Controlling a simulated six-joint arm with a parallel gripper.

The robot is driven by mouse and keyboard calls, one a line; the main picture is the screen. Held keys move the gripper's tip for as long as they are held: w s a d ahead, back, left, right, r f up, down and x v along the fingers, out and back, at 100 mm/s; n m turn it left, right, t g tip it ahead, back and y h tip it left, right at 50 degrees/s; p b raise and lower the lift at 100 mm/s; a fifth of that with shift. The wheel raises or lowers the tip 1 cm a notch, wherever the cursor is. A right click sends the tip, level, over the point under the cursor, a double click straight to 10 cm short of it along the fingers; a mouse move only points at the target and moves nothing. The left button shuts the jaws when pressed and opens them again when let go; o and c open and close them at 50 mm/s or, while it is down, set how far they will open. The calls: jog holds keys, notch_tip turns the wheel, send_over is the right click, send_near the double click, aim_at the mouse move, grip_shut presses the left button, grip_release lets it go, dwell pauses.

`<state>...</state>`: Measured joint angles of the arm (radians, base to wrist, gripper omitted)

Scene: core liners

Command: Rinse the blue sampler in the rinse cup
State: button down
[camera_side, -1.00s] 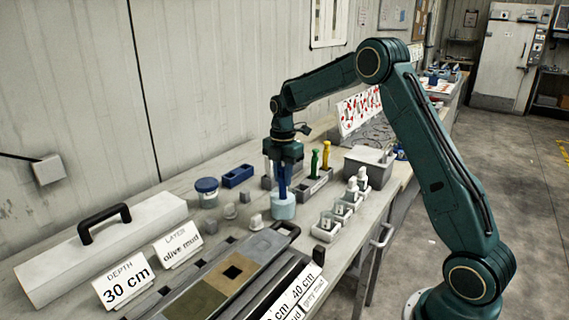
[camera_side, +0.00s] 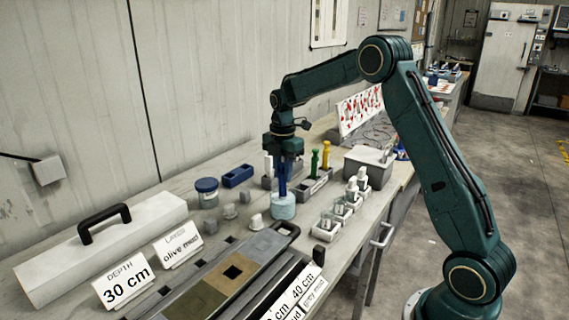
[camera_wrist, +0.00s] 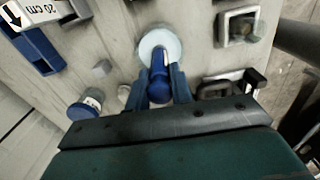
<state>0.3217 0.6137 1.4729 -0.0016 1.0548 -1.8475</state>
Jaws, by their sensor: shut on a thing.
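The blue sampler (camera_side: 283,182) is upright in my gripper (camera_side: 284,168), which is shut on it. Its lower end is at the light-blue rinse cup (camera_side: 283,207) and appears to be inside it; the tip is hidden. In the wrist view the sampler's rounded blue head (camera_wrist: 159,88) sits between the fingers of my gripper (camera_wrist: 159,80), with the pale rinse cup (camera_wrist: 147,43) just beyond it.
Green (camera_side: 314,162) and yellow (camera_side: 326,152) samplers stand in a grey rack behind the cup. A blue-lidded jar (camera_side: 207,193) and a blue tray (camera_side: 238,176) stand to the left. White-capped bottles in holders stand at right. The core liner (camera_side: 235,270) lies in front.

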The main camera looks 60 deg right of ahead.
jog(key=shift+f, duration=0.15)
jog(key=shift+f, duration=0.55)
jog(key=shift+r, duration=0.2)
jog(key=shift+r, duration=0.55)
jog(key=shift+f, duration=0.2)
dwell(0.3)
jog(key=shift+f, duration=0.55)
jog(key=shift+r, duration=0.2)
